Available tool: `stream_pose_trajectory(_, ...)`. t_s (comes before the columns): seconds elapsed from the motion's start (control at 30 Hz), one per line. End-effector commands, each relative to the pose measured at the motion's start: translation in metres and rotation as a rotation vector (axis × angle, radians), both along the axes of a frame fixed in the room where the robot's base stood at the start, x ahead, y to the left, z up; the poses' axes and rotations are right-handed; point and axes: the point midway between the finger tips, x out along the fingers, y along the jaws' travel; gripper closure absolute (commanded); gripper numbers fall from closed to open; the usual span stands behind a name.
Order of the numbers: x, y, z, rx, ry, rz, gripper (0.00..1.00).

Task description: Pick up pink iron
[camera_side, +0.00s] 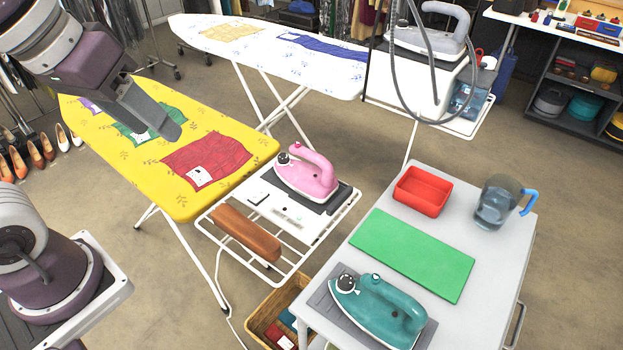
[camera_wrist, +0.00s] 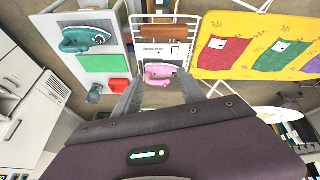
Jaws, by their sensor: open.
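The pink iron (camera_side: 308,177) stands on the dark pad of the white wire rack at the end of the yellow ironing board. Its handle faces up and it has a dark knob. My gripper (camera_side: 170,128) hangs over the yellow board, to the left of the iron and apart from it. In the wrist view, the pink iron (camera_wrist: 158,72) shows beyond and between the two spread fingers of my gripper (camera_wrist: 166,82). The fingers are open with nothing between them. The side view hides one finger behind the other.
A teal iron (camera_side: 378,310), green mat (camera_side: 412,254), red tray (camera_side: 422,191) and water jug (camera_side: 496,201) are on the grey table (camera_side: 480,310). A brown sleeve roll (camera_side: 246,233) lies beside the pink iron. Folded cloths lie on the yellow board (camera_side: 205,205). A grey iron (camera_side: 428,35) stands behind.

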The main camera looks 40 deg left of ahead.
Motion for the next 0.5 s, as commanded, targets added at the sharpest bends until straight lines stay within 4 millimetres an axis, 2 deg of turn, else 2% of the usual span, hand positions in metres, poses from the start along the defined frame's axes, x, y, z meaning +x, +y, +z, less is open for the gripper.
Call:
stream_pose_trajectory(0.03,0.032,-0.001,0.001,-0.053,0.039,0.103,0.52)
stream_pose_trajectory(0.07,0.055,-0.002,0.0,-0.091,0.056,0.183,0.52)
stream_pose_trajectory(0.1,0.085,-0.003,-0.004,-0.139,0.081,0.291,0.52)
stream_pose_trajectory(0.17,0.13,-0.005,-0.018,-0.205,0.115,0.456,0.52)
stream_pose_trajectory(0.2,0.158,-0.007,-0.032,-0.242,0.136,0.568,0.52)
stream_pose_trajectory(0.27,0.199,-0.009,-0.06,-0.292,0.165,0.732,0.52)
stream_pose_trajectory(0.3,0.223,-0.011,-0.081,-0.32,0.181,0.836,0.52)
stream_pose_trajectory(0.4,0.266,-0.014,-0.134,-0.37,0.208,1.054,0.52)
stream_pose_trajectory(0.5,0.29,-0.016,-0.173,-0.401,0.219,1.199,0.52)
